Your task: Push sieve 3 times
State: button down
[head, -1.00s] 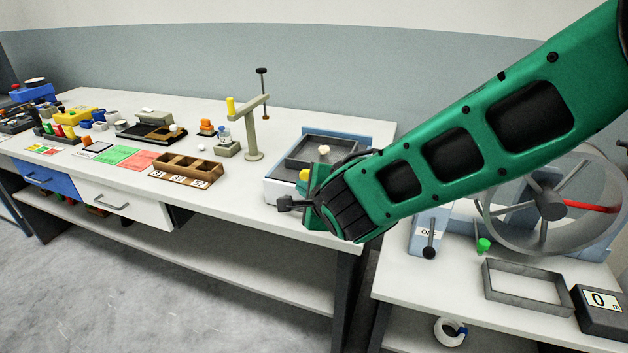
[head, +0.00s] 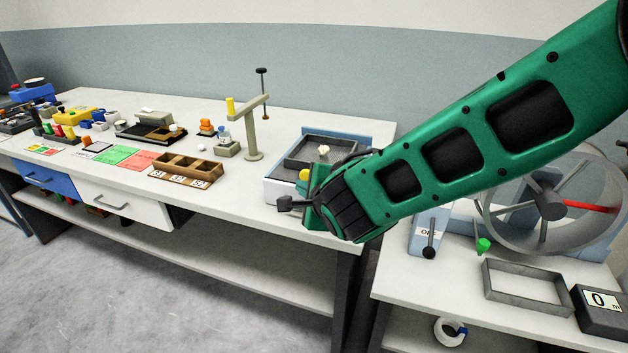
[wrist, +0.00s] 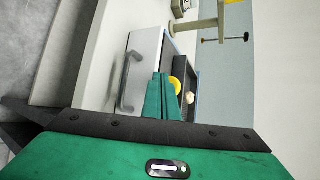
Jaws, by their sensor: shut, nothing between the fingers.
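The sieve (head: 318,140) is a shallow dark grey tray in a white and blue housing (head: 279,189) at the right end of the long bench. A cream lump (head: 323,150) lies in the tray. A round yellow part (head: 304,175) shows at the tray's near side, partly hidden by my gripper (head: 322,176). In the wrist view, my gripper (wrist: 164,77) is shut and empty, with its green fingers in front of the tray (wrist: 181,67) and beside the yellow part (wrist: 177,86). I cannot tell whether they touch it. My wrist hides the housing's near right corner.
A grey handle (wrist: 130,80) stands out from a white front in the wrist view. A post with a crossarm (head: 252,135) and a wooden compartment box (head: 187,169) stand left of the sieve. A wheel (head: 553,205) and an empty grey frame (head: 525,287) are on the right bench.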

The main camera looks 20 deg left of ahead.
jog(key=shift+w, duration=0.4)
jog(key=shift+w+d, duration=0.2)
jog(key=shift+w, duration=1.45)
dwell(1.9)
jog(key=shift+s+a, duration=0.2)
jog(key=shift+s, duration=1.85)
jog(key=shift+s, duration=0.1)
jog(key=shift+s+a, duration=0.2)
jog(key=shift+s, duration=2.25)
